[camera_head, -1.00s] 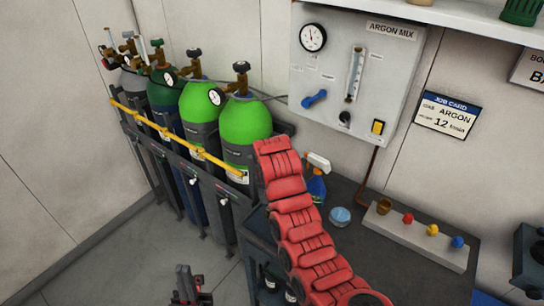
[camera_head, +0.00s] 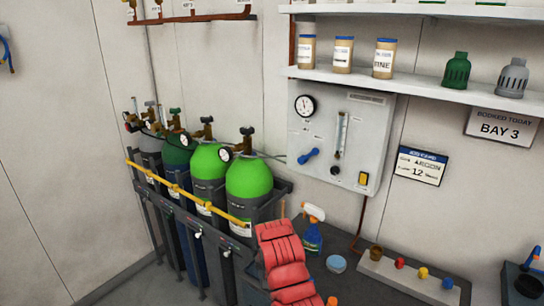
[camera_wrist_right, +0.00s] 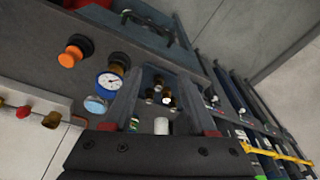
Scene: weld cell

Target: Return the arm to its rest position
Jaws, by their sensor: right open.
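My red arm (camera_head: 283,262) rises from the bottom middle of the head view, in front of the bench. Its hand is hidden or outside that view. In the right wrist view my right gripper (camera_wrist_right: 163,76) is open, its two dark fingers apart with nothing held between them. Several small bottles with brown tops (camera_wrist_right: 158,92) show beyond the gap between the fingers. My left gripper is in neither view.
Gas cylinders, including a bright green one (camera_head: 249,180), stand left behind a yellow rail (camera_head: 184,190). The dark bench holds a spray bottle (camera_head: 312,236), a round tin (camera_head: 337,263) and a fittings strip (camera_head: 405,279). The gas panel (camera_head: 341,135) hangs behind.

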